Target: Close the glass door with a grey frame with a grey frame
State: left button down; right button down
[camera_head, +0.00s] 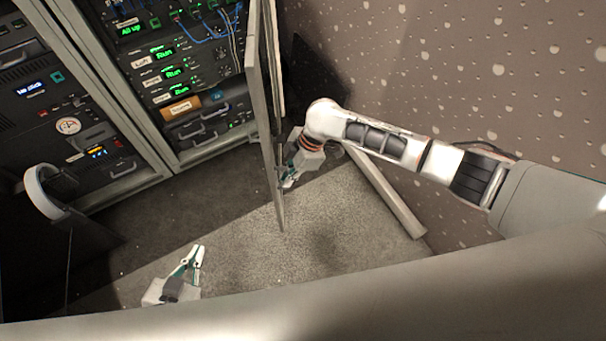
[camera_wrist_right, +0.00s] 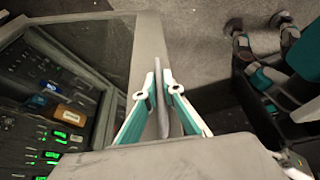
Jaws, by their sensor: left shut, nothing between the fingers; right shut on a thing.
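The glass door with a grey frame (camera_head: 264,150) stands open from the equipment rack and shows nearly edge-on in the head view. In the right wrist view its grey frame (camera_wrist_right: 149,45) runs beside the fingers, with dark glass (camera_wrist_right: 85,45) to the left. My right gripper (camera_head: 286,182) is at the lower part of the door, on its right side. In the right wrist view the right gripper (camera_wrist_right: 162,85) is shut on a grey, bar-like handle (camera_wrist_right: 161,108) at the frame. My left gripper (camera_head: 198,250) is shut and empty, low over the floor, apart from the door.
The rack (camera_head: 170,75) with lit green displays and blue cables is behind the door. A speckled wall (camera_head: 480,80) and a beam on the floor (camera_head: 385,195) are at right. Carpet (camera_head: 235,235) lies clear between the grippers.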

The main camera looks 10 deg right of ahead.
aim_at(265, 157)
jog(key=w+a+m, duration=0.1)
jog(key=a+m, duration=0.1)
jog(key=a, duration=0.7)
jog(key=shift+w+a+t, duration=0.15)
jog(key=shift+a+t, duration=0.2)
jog(key=shift+t, duration=0.05)
jog(key=c, duration=2.2)
grip_release()
jog(key=shift+o, duration=0.2)
jog(key=v, duration=1.2)
